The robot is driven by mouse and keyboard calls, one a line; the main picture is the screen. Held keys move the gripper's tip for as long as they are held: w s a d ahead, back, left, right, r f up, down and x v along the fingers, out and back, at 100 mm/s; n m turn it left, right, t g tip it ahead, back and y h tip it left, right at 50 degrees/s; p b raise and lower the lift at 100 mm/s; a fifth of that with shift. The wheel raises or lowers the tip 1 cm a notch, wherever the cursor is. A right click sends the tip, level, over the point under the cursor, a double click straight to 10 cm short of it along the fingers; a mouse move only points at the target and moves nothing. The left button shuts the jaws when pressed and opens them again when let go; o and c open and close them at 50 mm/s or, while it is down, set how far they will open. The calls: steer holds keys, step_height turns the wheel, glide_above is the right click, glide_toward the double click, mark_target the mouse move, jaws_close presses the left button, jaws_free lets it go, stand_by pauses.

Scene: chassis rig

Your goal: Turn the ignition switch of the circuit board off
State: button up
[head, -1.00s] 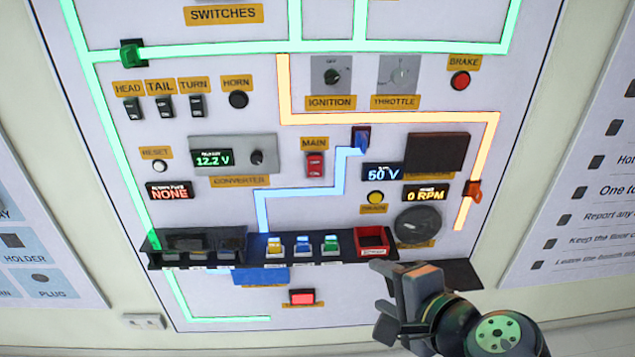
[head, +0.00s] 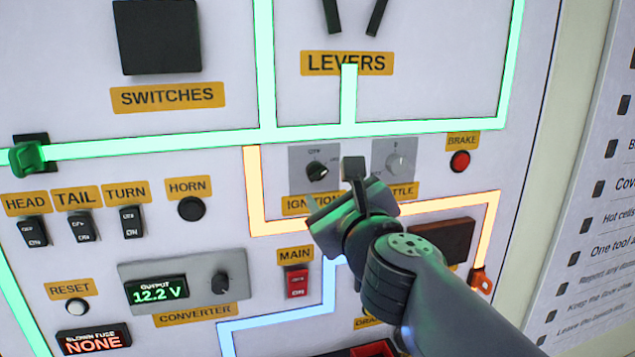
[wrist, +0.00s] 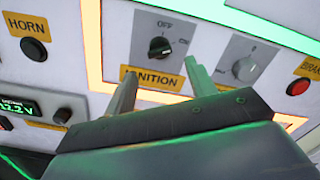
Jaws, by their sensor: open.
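The ignition switch is a black rotary knob (head: 317,170) on a grey plate on the upright board, above an orange IGNITION label (head: 312,204). In the wrist view the knob (wrist: 160,47) sits beyond and between my fingertips, with OFF printed above it and another mark at its upper right. The knob's pointer direction is hard to read. My gripper (head: 332,185) is open and empty in front of the board, just below and right of the knob. The wrist view shows the gripper (wrist: 158,72) with both fingers apart, not touching the knob. The gripper partly covers the labels.
The throttle dial (head: 395,165) is close on the right, with the red brake button (head: 460,161) beyond it. The horn button (head: 191,208) and converter knob (head: 221,283) are to the left. The red main switch (head: 297,282) is below.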

mark_target(320, 176)
steer(key=b+x, duration=0.1)
steer(key=x, duration=0.6)
steer(key=shift+w+a+f, duration=0.1)
steer(key=shift+w, duration=0.05)
steer(key=c, duration=0.9)
steer(key=shift+n, duration=0.3)
steer(key=n, duration=0.5)
steer(key=shift+n+p, duration=0.3)
steer(key=shift+p, duration=0.05)
steer(key=n, duration=0.5)
steer(key=shift+n+p, duration=0.35)
steer(key=shift+n, duration=0.05)
